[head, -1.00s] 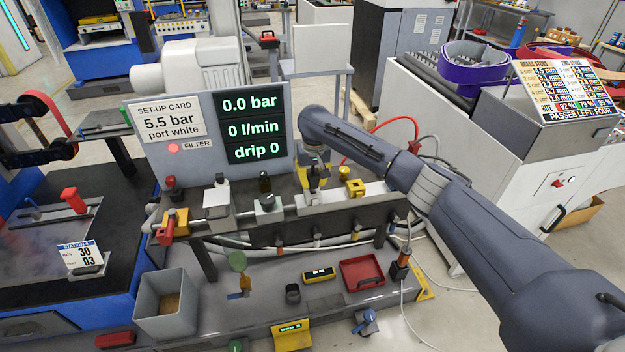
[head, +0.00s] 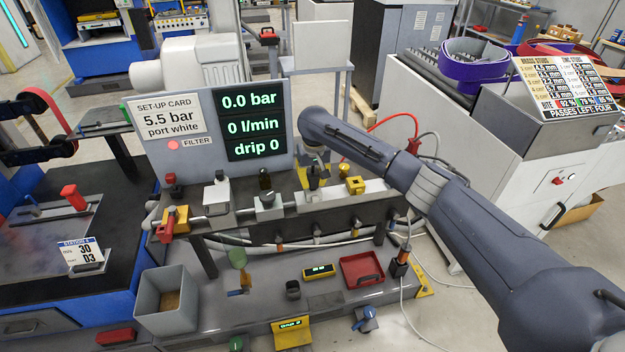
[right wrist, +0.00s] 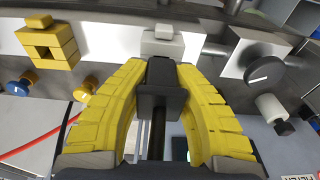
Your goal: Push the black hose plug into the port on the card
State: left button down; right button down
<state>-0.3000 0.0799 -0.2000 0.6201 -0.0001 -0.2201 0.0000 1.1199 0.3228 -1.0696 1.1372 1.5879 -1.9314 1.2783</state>
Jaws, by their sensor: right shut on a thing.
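My right gripper (right wrist: 160,85) has yellow ribbed fingers closed on the black hose plug (right wrist: 160,90) from both sides. A dark hose (right wrist: 158,135) runs back from the plug toward the wrist. The plug's front end points at the white port block (right wrist: 162,44), and I cannot tell if they touch. In the head view the right gripper (head: 314,174) is small, over the white port area of the bench manifold. The set-up card (head: 168,118) reads "5.5 bar port white". My left gripper is not in view.
A yellow block (right wrist: 48,42) sits left of the white one in the wrist view, and a black knob (right wrist: 263,76) sits right. The display (head: 250,125) reads 0.0 bar, 0 l/min, drip 0. A grey bin (head: 148,312) and a red tray (head: 347,281) lie below.

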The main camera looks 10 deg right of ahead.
jog(key=shift+f, duration=0.45)
dwell(0.5)
jog(key=c, duration=1.1)
grip_release()
jog(key=shift+r, duration=0.1)
